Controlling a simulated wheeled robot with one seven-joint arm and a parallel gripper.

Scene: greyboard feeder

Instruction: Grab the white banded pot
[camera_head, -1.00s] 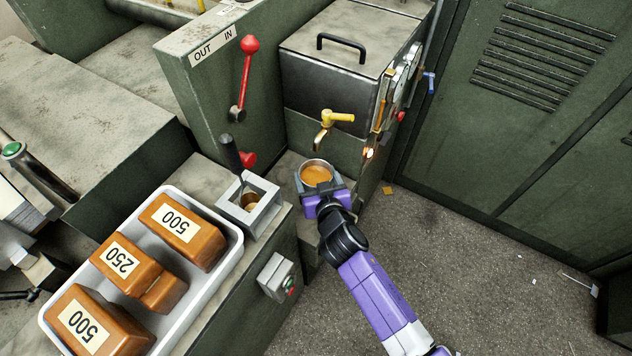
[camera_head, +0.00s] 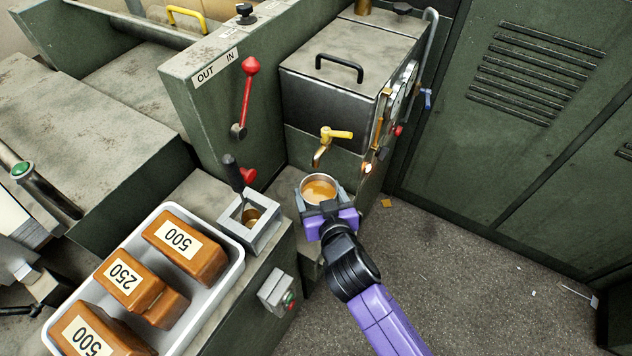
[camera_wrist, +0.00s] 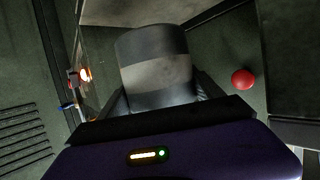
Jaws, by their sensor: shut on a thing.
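The pot (camera_head: 320,189) is a round metal cup with amber liquid inside, seen from above in the head view, below the yellow-handled tap (camera_head: 333,138). In the wrist view the pot (camera_wrist: 155,72) shows its side, dark grey with a pale band. My gripper (camera_head: 326,212) is shut on the pot, with a finger on either side of it. In the wrist view the fingers of my gripper (camera_wrist: 158,98) flank its lower part. The pot looks about upright. Whether its base touches the ledge beneath is hidden.
A grey square holder (camera_head: 250,222) with a black-handled tool stands left of the pot. A white tray (camera_head: 236,262) of labelled brown blocks is further left. The boiler-like box (camera_head: 345,75) rises behind. Open floor (camera_head: 470,270) lies to the right.

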